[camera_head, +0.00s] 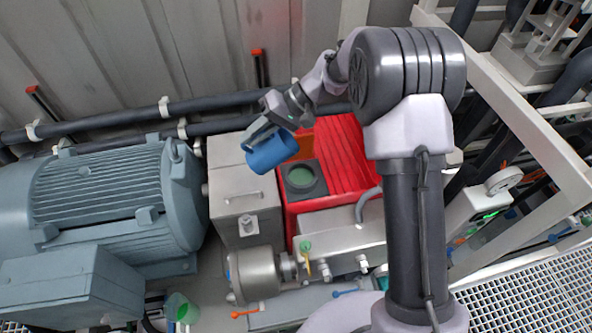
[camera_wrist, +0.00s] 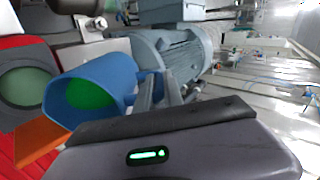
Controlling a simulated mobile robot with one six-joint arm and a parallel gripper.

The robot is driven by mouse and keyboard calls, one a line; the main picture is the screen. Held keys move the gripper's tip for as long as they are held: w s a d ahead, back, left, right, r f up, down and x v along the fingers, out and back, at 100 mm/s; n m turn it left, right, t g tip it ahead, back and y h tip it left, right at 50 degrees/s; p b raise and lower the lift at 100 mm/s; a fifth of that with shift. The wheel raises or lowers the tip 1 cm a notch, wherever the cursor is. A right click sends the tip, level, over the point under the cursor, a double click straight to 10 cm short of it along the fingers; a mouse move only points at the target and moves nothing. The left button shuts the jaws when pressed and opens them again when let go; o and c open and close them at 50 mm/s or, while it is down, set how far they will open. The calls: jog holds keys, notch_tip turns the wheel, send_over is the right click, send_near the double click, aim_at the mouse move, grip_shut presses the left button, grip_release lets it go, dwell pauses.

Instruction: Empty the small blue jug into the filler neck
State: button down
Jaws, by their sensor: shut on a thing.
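The small blue jug (camera_head: 272,151) hangs in the air just left of and above the filler neck. My gripper (camera_head: 259,134) is shut on it. In the wrist view the jug (camera_wrist: 115,75) has its handle between my fingers (camera_wrist: 166,92), and green shows inside its mouth. The jug looks tilted in the head view, but I cannot tell how far. The filler neck (camera_head: 301,178) is a dark square collar with a round green opening on the red tank (camera_head: 341,160). The neck (camera_wrist: 22,88) also shows at the left of the wrist view, apart from the jug.
A large grey-blue motor (camera_head: 110,200) stands at the left, beside a grey metal box (camera_head: 232,185). Dark pipes (camera_head: 110,118) run along the back wall. A green cup (camera_head: 180,307) stands low at the front. A pale frame (camera_head: 520,110) rises at the right.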

aim_at(267, 140)
jog(key=shift+b, duration=0.4)
jog(key=shift+d+r, duration=0.1)
jog(key=shift+y, duration=0.3)
jog(key=shift+w+d+f+y+b, duration=0.1)
jog(key=shift+d+f+y+b, duration=0.15)
jog(key=shift+b, duration=0.5)
jog(key=shift+w+d+r+y+b, duration=0.15)
jog(key=shift+d+y+b, duration=0.2)
jog(key=shift+y+b, duration=0.3)
jog(key=shift+r, duration=0.1)
jog(key=shift+d, duration=0.1)
jog(key=shift+d+f+g+y+b, duration=0.2)
jog(key=shift+f+g+y+b, duration=0.1)
jog(key=shift+b, duration=0.25)
jog(key=shift+w+d+y+b, duration=0.1)
jog(key=shift+d+y+b, duration=0.55)
jog(key=shift+b, duration=0.25)
